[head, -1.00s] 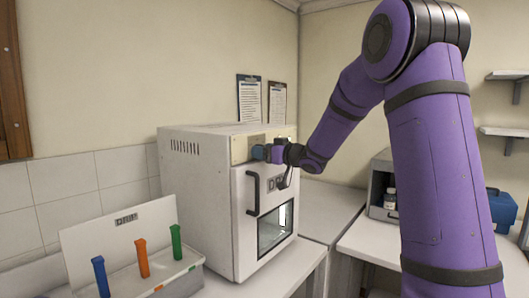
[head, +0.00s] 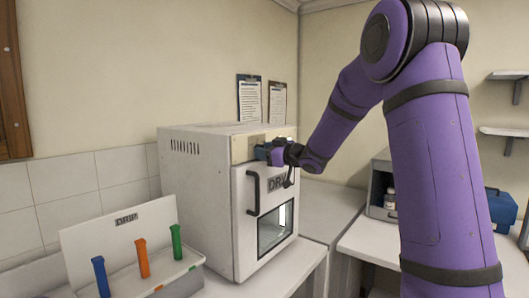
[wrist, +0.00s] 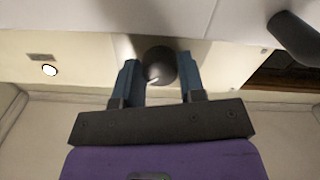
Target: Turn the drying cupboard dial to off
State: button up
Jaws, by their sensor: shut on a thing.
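The drying cupboard (head: 200,190) is a white box on the bench with a beige control strip along the top of its front. My gripper (head: 264,152) is at that strip in the head view and hides the dial there. In the wrist view the dial (wrist: 160,66) is a round black knob with a short white mark near its lower edge. My gripper's two blue fingers (wrist: 158,64) stand on either side of the dial and are shut on it.
The cupboard door has a black handle (head: 252,190) and a window (head: 274,228). A rack (head: 165,283) with blue, orange and green tubes stands at the front left. A grey cabinet (head: 379,190) and a blue case (head: 501,207) are at the right.

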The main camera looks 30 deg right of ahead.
jog(key=shift+d+n, duration=0.1)
jog(key=shift+n, duration=4.2)
jog(key=o, duration=0.9)
jog(key=shift+f, duration=0.1)
